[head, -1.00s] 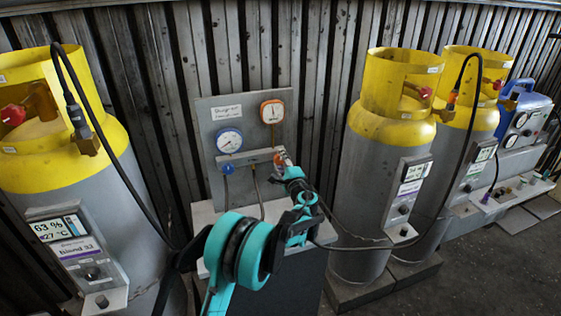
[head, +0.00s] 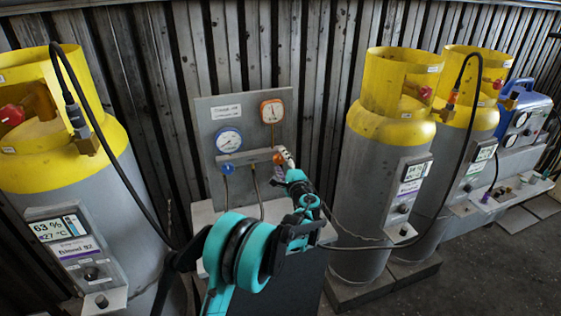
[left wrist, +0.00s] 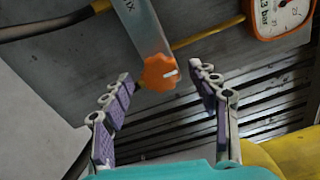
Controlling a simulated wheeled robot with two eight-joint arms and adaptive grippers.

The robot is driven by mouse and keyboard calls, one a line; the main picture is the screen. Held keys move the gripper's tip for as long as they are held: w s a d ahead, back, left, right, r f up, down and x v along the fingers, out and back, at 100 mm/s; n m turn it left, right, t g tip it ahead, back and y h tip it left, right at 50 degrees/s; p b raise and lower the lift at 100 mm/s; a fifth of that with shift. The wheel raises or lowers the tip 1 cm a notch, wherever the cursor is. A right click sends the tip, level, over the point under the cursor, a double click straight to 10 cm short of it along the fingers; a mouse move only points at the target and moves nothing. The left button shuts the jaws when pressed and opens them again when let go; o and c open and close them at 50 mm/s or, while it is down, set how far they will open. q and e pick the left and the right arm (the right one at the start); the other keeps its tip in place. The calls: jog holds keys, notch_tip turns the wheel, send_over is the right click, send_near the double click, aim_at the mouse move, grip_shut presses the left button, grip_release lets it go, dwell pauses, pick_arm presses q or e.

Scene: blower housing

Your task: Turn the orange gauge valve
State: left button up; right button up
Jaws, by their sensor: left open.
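In the head view the orange valve (head: 278,158) sits below the orange-rimmed gauge (head: 272,111), partly hidden by my gripper. My left gripper (left wrist: 160,76) is open, its two purple-padded fingers on either side of the knob with gaps visible. The left gripper (head: 287,160) also shows in the head view, in front of the panel. My right gripper is not in view.
A blue-rimmed gauge (head: 228,140) and a blue valve (head: 227,168) are left on the same panel (head: 207,118). Yellow-topped cylinders stand at left (head: 60,165) and right (head: 385,150). A black hose (head: 110,165) hangs left of the panel. A blue device (head: 522,115) is far right.

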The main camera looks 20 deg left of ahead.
pick_arm(q)
jog(key=v, duration=1)
jog(key=shift+s+d, duration=0.2)
jog(key=shift+a, duration=0.1)
jog(key=s+a+r+n+g+h, duration=0.1)
jog(key=s+a+n+g+h, duration=0.2)
jog(key=s, duration=0.5)
jog(key=s+a+r+n+g, duration=0.1)
jog(key=s+a+n+g, duration=0.1)
jog(key=s+a+n, duration=0.35)
jog(key=s+d+f+n+g+h, duration=0.1)
jog(key=s+d+f+h, duration=0.1)
jog(key=s, duration=0.6)
jog(key=s+d+f+n+g+h, duration=0.1)
jog(key=s+d+f+n+h, duration=0.1)
jog(key=s, duration=0.6)
jog(key=s+d+f+n+h, duration=0.2)
jog(key=s+d+f, duration=0.1)
jog(key=s, duration=0.5)
jog(key=shift+s+d+g+h, duration=0.25)
jog(key=shift+d+g+h, duration=0.05)
jog(key=shift+g+h, duration=0.1)
jog(key=shift+s+d, duration=0.1)
jog(key=shift+c, duration=0.4)
